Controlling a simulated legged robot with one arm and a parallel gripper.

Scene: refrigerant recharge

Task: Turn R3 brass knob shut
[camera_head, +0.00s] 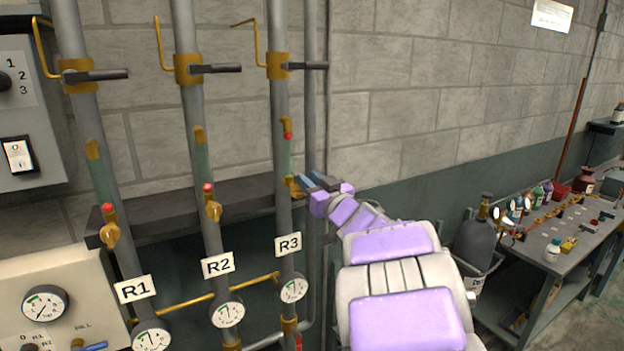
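The R3 brass knob (293,187) sits on the rightmost of three vertical grey pipes, above the white R3 label (288,245) and a round gauge (293,288). My gripper (308,184), with dark fingers and a purple body, is at the right side of this knob. The fingers point left toward the knob and overlap it in part. I cannot tell whether they touch it or how far apart they are. A red-tipped sight tube (287,150) stands just above the knob.
Similar brass knobs sit on the R1 pipe (110,229) and R2 pipe (212,204). Black-handled valves cross the pipes higher up, the R3 one (305,66) included. A dark horizontal beam (245,196) runs behind the pipes. A cluttered workbench (545,265) and grey cylinder (476,245) stand right.

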